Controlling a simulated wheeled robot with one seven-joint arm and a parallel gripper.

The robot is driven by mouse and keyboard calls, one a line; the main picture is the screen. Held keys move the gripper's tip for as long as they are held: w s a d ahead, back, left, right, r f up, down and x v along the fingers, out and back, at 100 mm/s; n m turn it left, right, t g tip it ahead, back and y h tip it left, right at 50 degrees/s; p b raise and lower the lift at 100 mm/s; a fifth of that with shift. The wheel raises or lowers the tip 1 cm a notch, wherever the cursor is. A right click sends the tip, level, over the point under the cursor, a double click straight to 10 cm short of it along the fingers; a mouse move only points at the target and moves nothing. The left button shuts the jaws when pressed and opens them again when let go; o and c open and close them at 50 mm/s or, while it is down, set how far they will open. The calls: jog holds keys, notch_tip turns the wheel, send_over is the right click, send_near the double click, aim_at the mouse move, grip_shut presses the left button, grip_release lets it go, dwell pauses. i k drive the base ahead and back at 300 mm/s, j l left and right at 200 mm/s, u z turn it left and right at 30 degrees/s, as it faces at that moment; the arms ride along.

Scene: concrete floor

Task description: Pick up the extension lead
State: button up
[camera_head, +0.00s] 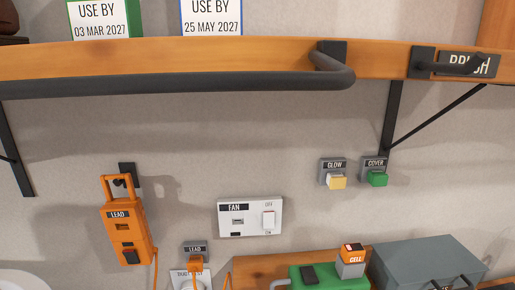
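The extension lead is an orange block labelled LEAD (124,228) with a loop handle at its top. It hangs on a dark wall hook (127,177) at the left of the head view. An orange cord runs down from its lower right side. An orange plug (196,266) sits at a white wall socket (187,282) below a small LEAD label. The cord's full path is cut off by the bottom edge. My gripper does not show in this view.
A wooden shelf (230,58) with a dark rail (180,86) runs above. A FAN switch plate (250,217) is right of the lead. A green device (325,278) with an orange-topped cell (351,260) and a grey box (428,262) stand lower right.

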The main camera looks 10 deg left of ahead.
aim_at(124, 219)
jog(key=i+j+u, duration=0.15)
jog(key=u, duration=0.2)
jog(key=i+j+u, duration=0.2)
jog(key=u, duration=0.15)
jog(key=i+u, duration=0.15)
jog(key=u, duration=0.2)
jog(key=j, duration=0.05)
